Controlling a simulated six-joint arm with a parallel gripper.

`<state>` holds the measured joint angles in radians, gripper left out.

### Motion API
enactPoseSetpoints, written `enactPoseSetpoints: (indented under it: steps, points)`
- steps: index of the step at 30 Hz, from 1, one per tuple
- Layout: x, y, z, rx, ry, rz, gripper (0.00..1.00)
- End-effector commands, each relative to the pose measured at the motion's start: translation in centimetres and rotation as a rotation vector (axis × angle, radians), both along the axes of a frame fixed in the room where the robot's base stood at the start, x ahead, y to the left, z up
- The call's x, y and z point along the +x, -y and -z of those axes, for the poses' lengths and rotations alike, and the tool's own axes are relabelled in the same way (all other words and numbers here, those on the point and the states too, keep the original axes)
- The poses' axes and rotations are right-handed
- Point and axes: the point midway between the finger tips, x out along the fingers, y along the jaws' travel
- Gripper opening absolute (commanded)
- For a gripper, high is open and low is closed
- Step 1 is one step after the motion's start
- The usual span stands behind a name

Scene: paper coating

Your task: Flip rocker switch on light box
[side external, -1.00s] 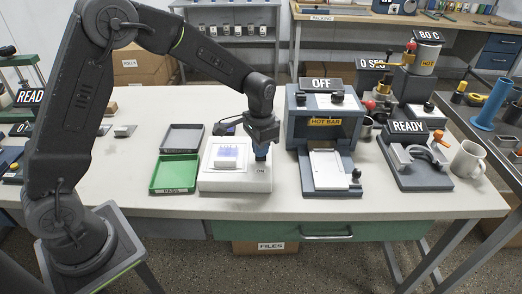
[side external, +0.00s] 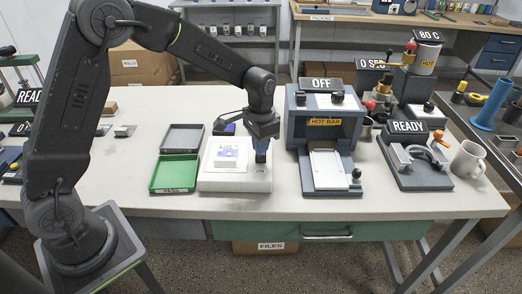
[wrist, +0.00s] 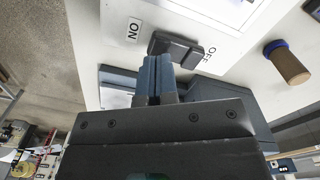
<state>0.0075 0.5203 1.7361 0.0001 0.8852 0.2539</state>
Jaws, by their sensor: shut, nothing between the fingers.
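The white light box (side external: 205,185) sits on the bench, with a bright white sheet with a blue print (side external: 230,154) on top. Its dark rocker switch (wrist: 180,47) shows in the wrist view between an ON label (wrist: 134,31) and an OFF label. In the side view the switch is hidden by my gripper (side external: 261,157). My gripper is shut and empty, its blue fingertips (wrist: 157,60) pointing down at the right side of the box. In the wrist view the tips overlap the switch's near edge, towards the ON end; I cannot tell whether they touch it.
A green tray (side external: 153,174) and a dark grey tray (side external: 166,140) lie left of the box. The hot bar press (side external: 294,130), marked OFF, stands close on the right. A wooden-handled tool (wrist: 287,64) shows near the switch.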

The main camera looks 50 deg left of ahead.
Motion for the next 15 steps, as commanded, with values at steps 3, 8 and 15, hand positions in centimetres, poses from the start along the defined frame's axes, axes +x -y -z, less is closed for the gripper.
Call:
enactPoseSetpoints:
  steps: [3,8,15]
  points:
    - [0.1,0.0,-1.0,0.0,0.002,0.0,0.0]
    - [0.0,0.0,-2.3,0.0,0.003,0.0,0.0]
    - [0.0,0.0,-4.1,-0.001,0.002,0.0,0.0]
